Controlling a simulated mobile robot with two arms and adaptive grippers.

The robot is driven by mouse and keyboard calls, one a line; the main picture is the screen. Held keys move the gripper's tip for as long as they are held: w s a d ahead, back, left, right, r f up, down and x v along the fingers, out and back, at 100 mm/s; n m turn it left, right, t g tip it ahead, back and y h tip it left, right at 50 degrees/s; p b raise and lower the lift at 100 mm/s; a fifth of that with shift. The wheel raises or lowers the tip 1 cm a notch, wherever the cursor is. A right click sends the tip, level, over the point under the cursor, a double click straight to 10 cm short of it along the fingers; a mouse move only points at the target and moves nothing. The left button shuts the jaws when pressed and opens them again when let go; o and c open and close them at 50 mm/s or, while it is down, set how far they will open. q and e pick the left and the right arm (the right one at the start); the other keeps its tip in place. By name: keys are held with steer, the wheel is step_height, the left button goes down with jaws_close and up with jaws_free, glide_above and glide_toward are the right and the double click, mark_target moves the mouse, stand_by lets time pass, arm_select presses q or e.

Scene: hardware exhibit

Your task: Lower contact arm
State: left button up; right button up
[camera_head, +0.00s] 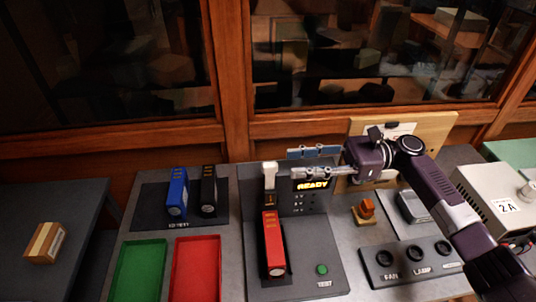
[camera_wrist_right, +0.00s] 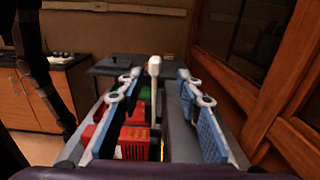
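The contact arm (camera_head: 269,172) is an upright lever with a white tip on the grey test station (camera_head: 315,270), just left of the lit READY display (camera_head: 311,184). A red module (camera_head: 273,243) lies in the station in front of it. My right gripper (camera_head: 291,163) comes in from the right, its fingers pointing left towards the white tip. In the right wrist view, my right gripper (camera_wrist_right: 158,78) is open, and the contact arm's white tip (camera_wrist_right: 154,65) shows in the gap between the blue-padded fingers. I cannot tell whether the tip is past the fingertips. My left gripper is out of view.
Blue (camera_head: 177,194) and black (camera_head: 208,190) modules stand in a rack at left. Green (camera_head: 141,270) and red (camera_head: 196,268) trays lie in front of it. Wood-framed glass closes off the back.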

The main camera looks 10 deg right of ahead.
mark_target(274, 163)
steer(key=a, duration=0.2)
steer(key=a+p, duration=0.1)
steer(key=a, duration=0.1)
steer(key=a+p, duration=0.1)
steer(key=a, duration=0.1)
steer(key=shift+s+a+r, duration=0.25)
steer(key=shift+s, duration=0.15)
steer(key=shift+a+f, duration=0.1)
steer(key=shift+a, duration=0.3)
steer(key=c, duration=0.8)
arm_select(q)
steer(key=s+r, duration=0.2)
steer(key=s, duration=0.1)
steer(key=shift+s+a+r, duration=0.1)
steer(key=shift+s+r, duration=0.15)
arm_select(e)
jaws_close()
